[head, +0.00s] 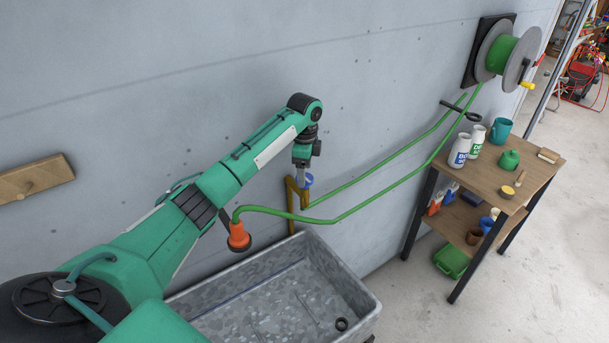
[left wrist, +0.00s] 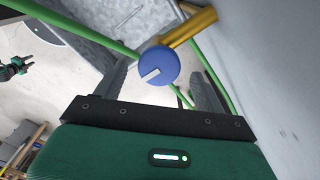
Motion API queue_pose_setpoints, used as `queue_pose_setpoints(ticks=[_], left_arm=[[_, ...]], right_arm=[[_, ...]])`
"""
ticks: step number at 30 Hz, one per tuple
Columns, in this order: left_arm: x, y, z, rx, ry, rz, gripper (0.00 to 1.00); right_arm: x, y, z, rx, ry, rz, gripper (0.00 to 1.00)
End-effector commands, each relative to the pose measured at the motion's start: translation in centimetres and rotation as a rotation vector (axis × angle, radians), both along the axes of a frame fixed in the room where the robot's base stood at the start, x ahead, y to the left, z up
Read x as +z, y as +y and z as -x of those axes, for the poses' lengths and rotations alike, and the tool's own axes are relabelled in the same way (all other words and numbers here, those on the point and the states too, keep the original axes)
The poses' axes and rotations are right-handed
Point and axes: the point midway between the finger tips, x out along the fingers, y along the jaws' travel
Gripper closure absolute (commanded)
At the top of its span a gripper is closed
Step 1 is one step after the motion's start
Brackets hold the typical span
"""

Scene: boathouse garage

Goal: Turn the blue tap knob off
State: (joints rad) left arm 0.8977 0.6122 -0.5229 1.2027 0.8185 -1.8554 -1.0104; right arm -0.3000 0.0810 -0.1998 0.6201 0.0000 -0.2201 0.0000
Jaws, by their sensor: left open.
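The blue tap knob (head: 308,180) sits on a brass tap pipe (head: 291,205) against the wall, above the trough. In the left wrist view the round blue knob (left wrist: 158,65) faces me, with a white mark running from near its middle to the lower left. The brass pipe (left wrist: 190,27) runs up and right behind it. My left gripper (head: 303,180) is at the knob, pointing down. Its fingers (left wrist: 162,85) are open, one on each side of the knob in the picture; contact cannot be told. My right gripper (left wrist: 17,68) shows small at the left edge; its jaws are unclear.
A grey metal trough (head: 345,283) stands below the tap. A green hose (head: 375,172) with an orange nozzle (head: 238,236) crosses near my left arm and leads to a wall reel (head: 505,53). A wooden shelf table (head: 540,170) with bottles stands right.

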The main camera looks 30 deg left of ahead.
Motion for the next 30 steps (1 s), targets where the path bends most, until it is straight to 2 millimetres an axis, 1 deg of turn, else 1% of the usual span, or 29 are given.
queue_pose_setpoints(ticks=[1,3,5,6,8,9,10,15,18,22,30], left_arm=[[0.6,0.0,-0.1,0.0,-0.006,0.0,0.28],[2.1,0.0,-0.1,0.0,-0.008,0.0,0.28],[3.6,0.0,-0.1,0.0,-0.008,0.0,0.28],[4.6,0.1,-0.1,0.001,-0.009,0.0,0.28],[6.0,0.1,-0.1,0.0,-0.007,-0.001,0.28],[6.9,0.1,0.0,0.0,-0.006,-0.001,0.28],[7.8,0.2,0.0,0.0,-0.006,-0.004,0.28],[10.2,0.1,0.0,0.001,-0.004,-0.003,0.28],[11.1,0.1,0.0,0.0,-0.005,-0.002,0.28],[11.9,0.1,0.0,0.0,-0.003,-0.001,0.28],[12.1,0.0,0.0,0.0,-0.002,0.0,0.28]], right_arm=[[-1.0,0.0,0.0,0.0,0.0,0.0,0.64],[-1.8,0.0,0.0,0.0,0.0,0.0,0.64],[-2.5,0.0,0.0,0.0,0.0,0.0,0.64],[-2.7,0.0,0.0,0.0,0.0,0.0,0.64],[-3.2,0.0,0.0,0.0,0.0,0.0,0.64],[-3.3,0.0,0.0,0.0,0.0,0.0,0.64],[-2.8,0.1,0.0,0.0,0.0,-0.001,0.64],[-2.7,0.1,0.0,0.0,0.0,-0.001,0.64],[-2.7,0.1,0.0,0.0,0.0,-0.001,0.64],[-2.7,0.2,0.0,-0.001,0.0,-0.002,0.64],[-2.7,0.2,0.0,-0.001,0.0,-0.002,0.64]])
